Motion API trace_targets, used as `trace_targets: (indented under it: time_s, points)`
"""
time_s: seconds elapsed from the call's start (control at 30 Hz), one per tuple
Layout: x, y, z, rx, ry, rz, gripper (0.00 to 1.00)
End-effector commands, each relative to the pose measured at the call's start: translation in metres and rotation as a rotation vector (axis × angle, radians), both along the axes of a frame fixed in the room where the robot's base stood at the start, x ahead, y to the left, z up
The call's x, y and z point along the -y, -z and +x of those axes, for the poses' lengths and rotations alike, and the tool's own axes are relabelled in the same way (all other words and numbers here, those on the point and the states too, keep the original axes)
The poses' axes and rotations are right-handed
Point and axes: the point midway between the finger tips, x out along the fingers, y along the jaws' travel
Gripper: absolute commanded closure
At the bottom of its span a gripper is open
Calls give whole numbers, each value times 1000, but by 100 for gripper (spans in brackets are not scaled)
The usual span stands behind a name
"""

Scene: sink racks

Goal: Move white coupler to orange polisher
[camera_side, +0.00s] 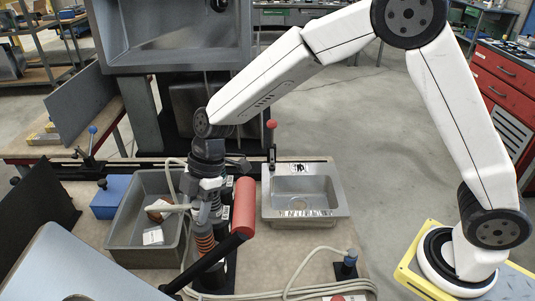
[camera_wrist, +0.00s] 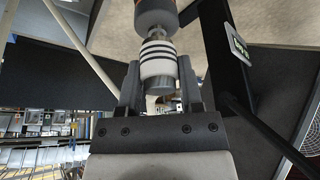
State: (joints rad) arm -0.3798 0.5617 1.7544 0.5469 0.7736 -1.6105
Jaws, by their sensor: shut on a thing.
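My gripper (camera_wrist: 160,92) is shut on the white coupler (camera_wrist: 157,58), a short white piece with dark rings and a metal end, held between both fingers. In the wrist view a grey cylinder with a reddish part (camera_wrist: 155,14) lies in line with the coupler's far end; I cannot tell whether they touch. In the side view my gripper (camera_side: 208,186) is low beside the grey bin, above an upright tool with orange ribs (camera_side: 205,243), which looks like the orange polisher. My gripper and the red-ended bar partly hide this area, so the coupler is hard to make out there.
The grey bin (camera_side: 121,244) holds a white-and-brown item (camera_side: 165,208) with a hose. A metal sink (camera_side: 328,211) stands right of the tools. A bar with a red end (camera_side: 244,207) crosses close in front. A blue box (camera_side: 109,196) is at left.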

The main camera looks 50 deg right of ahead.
Motion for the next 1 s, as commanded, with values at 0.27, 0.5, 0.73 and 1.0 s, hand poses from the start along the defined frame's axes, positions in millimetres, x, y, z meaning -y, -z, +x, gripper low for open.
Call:
trace_targets:
  time_s: [0.27,0.5,0.73,1.0]
  points:
    - [0,5,0,0,0,0,100]
    - [0,9,0,0,0,0,100]
    - [0,13,0,0,0,-1,100]
    - [0,18,0,0,0,-1,100]
